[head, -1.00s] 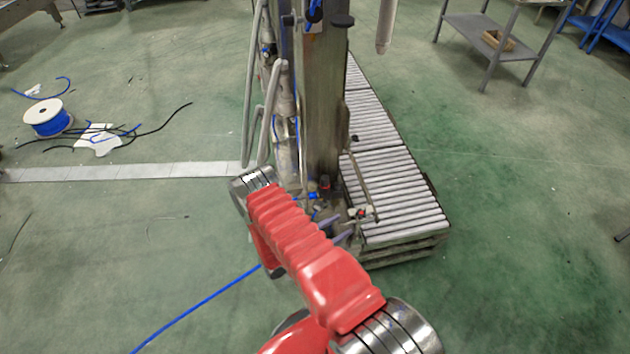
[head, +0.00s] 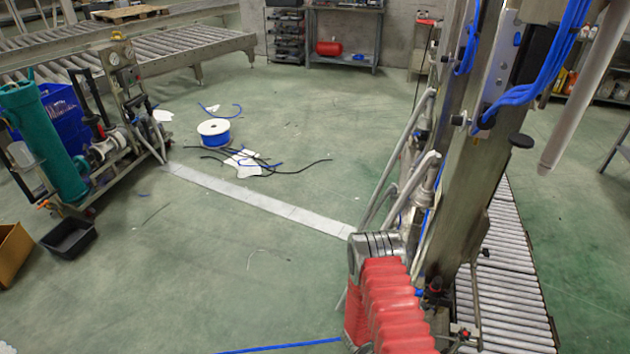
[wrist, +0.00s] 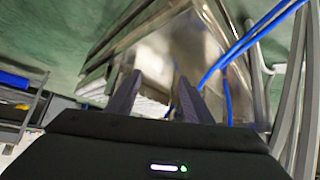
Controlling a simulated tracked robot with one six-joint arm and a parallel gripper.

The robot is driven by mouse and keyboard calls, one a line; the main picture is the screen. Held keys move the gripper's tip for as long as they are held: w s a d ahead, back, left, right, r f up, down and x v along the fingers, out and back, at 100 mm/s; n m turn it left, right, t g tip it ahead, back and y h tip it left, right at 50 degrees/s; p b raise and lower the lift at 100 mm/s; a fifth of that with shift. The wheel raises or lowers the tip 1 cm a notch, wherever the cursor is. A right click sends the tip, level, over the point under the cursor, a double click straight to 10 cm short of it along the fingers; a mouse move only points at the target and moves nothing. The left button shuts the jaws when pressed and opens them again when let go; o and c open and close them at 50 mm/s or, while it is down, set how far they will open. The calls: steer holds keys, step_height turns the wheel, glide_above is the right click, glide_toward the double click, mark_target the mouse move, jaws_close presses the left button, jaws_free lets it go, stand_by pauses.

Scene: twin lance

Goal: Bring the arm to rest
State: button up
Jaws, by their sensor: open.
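My red ribbed arm (head: 392,310) with its metal joint stands at the lower right in the head view, in front of the tall steel column (head: 468,180). My gripper is hidden in the head view behind the arm and the column. In the wrist view my gripper (wrist: 155,88) shows two dark fingers set apart with nothing between them. Beyond the fingertips is a blurred metal surface of the machine (wrist: 165,50); I cannot tell how close it is.
Blue hoses (wrist: 245,45) run close to the right of the fingers. A roller conveyor (head: 500,270) lies behind the column. A cable spool (head: 214,133), loose cables and a pale floor strip (head: 255,200) lie left. A pump frame (head: 110,130) stands far left. Open green floor lies between.

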steer(key=w+a+r+n+y, duration=0.2)
steer(key=w+a+r+y, duration=0.15)
steer(key=a, duration=0.25)
steer(key=a+r+n+g+y, duration=0.1)
steer(key=a+r+n+y, duration=0.2)
steer(key=a+r, duration=0.55)
steer(key=a+r+n+y, duration=0.2)
steer(key=a+r+y, duration=0.15)
steer(key=r, duration=0.95)
steer(key=s+d+r+n+t, duration=0.1)
steer(key=s+r+n, duration=0.1)
steer(key=s+r, duration=0.5)
steer(key=s+d+r+n+t+h, duration=0.1)
steer(key=s+r, duration=0.7)
steer(key=r, duration=1.2)
steer(key=s+d+r+n+t, duration=0.1)
steer(key=s+d+r+n, duration=0.2)
steer(key=s+r, duration=0.4)
step_height(320, 180, up, 7)
steer(key=shift+s+d+f+h, duration=0.1)
steer(key=shift+s+d+h, duration=0.1)
steer(key=shift+h, duration=0.2)
